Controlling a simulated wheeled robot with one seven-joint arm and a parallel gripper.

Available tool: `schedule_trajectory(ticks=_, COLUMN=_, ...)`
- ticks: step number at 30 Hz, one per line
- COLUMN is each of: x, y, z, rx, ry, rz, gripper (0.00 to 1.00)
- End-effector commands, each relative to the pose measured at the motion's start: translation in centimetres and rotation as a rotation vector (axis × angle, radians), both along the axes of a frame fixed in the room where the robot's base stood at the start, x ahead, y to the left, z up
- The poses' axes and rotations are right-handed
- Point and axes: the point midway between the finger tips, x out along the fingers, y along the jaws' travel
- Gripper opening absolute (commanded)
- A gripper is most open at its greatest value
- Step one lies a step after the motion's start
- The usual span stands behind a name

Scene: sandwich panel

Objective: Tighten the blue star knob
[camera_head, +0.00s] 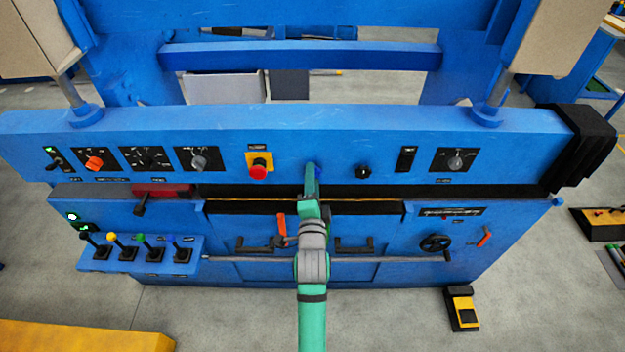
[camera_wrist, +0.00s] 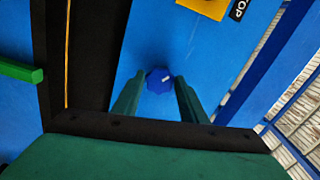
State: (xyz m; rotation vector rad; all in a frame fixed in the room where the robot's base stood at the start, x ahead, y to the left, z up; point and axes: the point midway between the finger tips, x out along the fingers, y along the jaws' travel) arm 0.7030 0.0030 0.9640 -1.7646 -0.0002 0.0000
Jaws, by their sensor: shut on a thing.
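The blue star knob (camera_wrist: 159,80) sits on the blue panel face and shows in the wrist view just beyond my fingertips. It has a small white mark on its face. My gripper (camera_wrist: 157,88) has its two green fingers on either side of the knob, shut on it. In the head view, my green arm reaches up from the bottom to the panel, and my gripper (camera_head: 312,170) covers most of the knob; a bit of dark blue (camera_head: 318,172) shows at its right edge.
A red stop button on a yellow plate (camera_head: 259,165) is left of my gripper, and a small black knob (camera_head: 363,172) is right. A dark slot (camera_head: 250,207) runs below. Several coloured levers (camera_head: 130,248) stand lower left, and a handwheel (camera_head: 435,243) lower right.

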Motion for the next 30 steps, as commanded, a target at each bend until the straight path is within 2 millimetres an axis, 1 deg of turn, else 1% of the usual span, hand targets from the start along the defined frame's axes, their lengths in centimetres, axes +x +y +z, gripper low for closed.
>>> schedule_trajectory(ticks=18, x=-0.04, y=-0.07, z=0.0, rx=0.579, ry=0.003, rz=-0.001, gripper=0.16)
schedule_trajectory(ticks=24, x=-0.05, y=-0.08, z=0.04, rx=0.738, ry=0.003, rz=-0.001, gripper=0.16)
schedule_trajectory(ticks=30, x=-0.05, y=-0.1, z=0.05, rx=0.855, ry=0.003, rz=-0.002, gripper=0.16)
